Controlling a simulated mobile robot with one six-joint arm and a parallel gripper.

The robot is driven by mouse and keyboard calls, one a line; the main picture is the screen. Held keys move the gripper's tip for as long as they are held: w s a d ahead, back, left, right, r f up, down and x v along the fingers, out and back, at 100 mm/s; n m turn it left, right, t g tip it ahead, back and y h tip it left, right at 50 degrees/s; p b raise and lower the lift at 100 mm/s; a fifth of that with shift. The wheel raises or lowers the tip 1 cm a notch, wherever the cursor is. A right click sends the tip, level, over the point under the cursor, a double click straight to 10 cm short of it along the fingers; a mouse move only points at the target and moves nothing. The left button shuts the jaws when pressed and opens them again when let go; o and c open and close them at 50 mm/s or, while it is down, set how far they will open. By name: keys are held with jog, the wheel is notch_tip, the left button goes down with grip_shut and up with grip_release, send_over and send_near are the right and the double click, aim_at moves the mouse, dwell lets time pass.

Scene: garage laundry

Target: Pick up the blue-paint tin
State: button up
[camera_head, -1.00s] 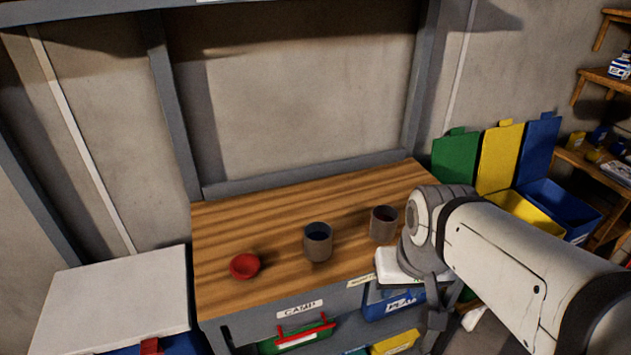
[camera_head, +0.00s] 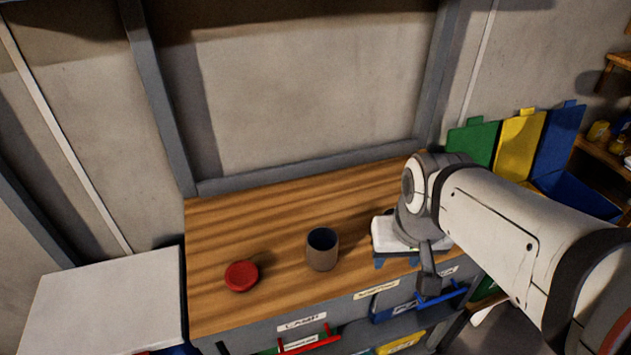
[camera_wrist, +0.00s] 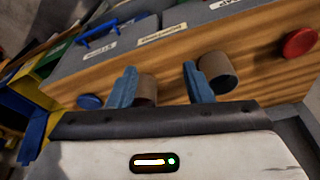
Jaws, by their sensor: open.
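A grey-brown tin with a dark blue inside (camera_head: 322,252) stands upright on the wooden workbench (camera_head: 225,222); I take it for the blue-paint tin.
A red round lid-like piece (camera_head: 241,276) lies left of the tin. A blue disc (camera_wrist: 88,102) lies at the other end. Labelled drawers and bins (camera_head: 302,322) are under the bench front. A white-topped box (camera_head: 105,300) stands left. The back left of the bench is clear.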

aim_at(323, 246)
jog(key=o, duration=0.6)
jog(key=shift+m+g, duration=0.7)
jog(key=shift+m, duration=0.1)
jog(key=w+a+p, duration=0.1)
jog(key=w, duration=0.1)
jog(key=w+a+p, duration=0.1)
jog(key=w+a, duration=0.1)
jog(key=w+a+p, duration=0.1)
jog(key=w+p, duration=0.1)
jog(key=w, duration=0.1)
jog(key=shift+a, duration=0.2)
jog(key=shift+o, duration=1.3)
jog(key=w+a+f+m+g+p, duration=0.1)
jog(key=w+a+f+m+p, duration=0.1)
jog(key=a, duration=0.5)
jog(key=w+f+p, duration=0.1)
jog(key=w+f, duration=0.1)
jog(key=w, duration=0.1)
jog(key=shift+w+a+f+p, duration=0.1)
jog(key=shift+f+p, duration=0.25)
jog(key=shift+f, duration=1.75)
jog(key=shift+w+f+p, duration=0.1)
jog(key=shift+f+p, duration=0.2)
jog(key=shift+f, duration=1.75)
